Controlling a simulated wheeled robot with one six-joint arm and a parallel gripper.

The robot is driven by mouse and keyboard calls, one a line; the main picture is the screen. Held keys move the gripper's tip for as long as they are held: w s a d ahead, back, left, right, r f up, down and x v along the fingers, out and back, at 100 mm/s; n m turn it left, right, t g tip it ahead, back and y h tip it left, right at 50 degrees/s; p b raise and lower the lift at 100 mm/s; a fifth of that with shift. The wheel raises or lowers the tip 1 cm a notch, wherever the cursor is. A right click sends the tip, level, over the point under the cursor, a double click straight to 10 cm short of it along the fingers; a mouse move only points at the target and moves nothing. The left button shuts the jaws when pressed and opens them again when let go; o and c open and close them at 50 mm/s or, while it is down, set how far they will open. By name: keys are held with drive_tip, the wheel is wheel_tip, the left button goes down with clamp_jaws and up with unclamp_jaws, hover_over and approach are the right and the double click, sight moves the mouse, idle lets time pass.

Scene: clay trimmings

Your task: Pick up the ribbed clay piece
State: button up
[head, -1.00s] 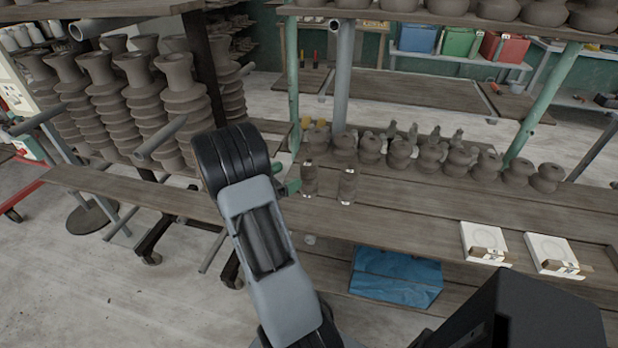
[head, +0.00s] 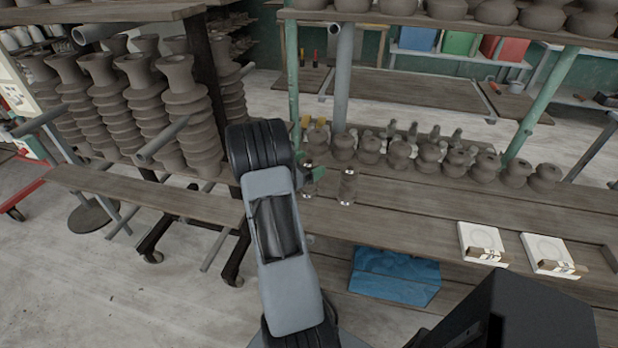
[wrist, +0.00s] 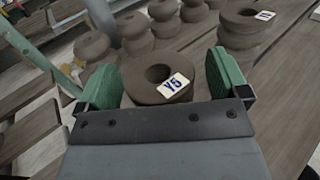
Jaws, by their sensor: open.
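Two slim brown clay pieces with white labels stand upright on the wooden shelf in the head view, a left one (head: 307,187) and a right one (head: 347,188). Ribbing is too small to make out for certain. My gripper (wrist: 164,82) has green fingers, open, on either side of a round clay piece with a hole in its top and a "Y5" label (wrist: 145,92). It appears to be the left piece. Another labelled piece (wrist: 240,38) stands beyond the right finger. In the head view my gripper (head: 312,173) is at the left piece's upper part, partly covering it.
A row of rounded clay pots (head: 429,155) stands just behind on the shelf (head: 420,205). White boxes (head: 482,243) lie at the right front. A grey post (head: 341,80) rises behind. Stacked clay columns (head: 190,110) stand at the left.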

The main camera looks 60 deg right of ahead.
drive_tip(key=c, duration=1.7)
clamp_jaws()
drive_tip(key=shift+r, duration=0.1)
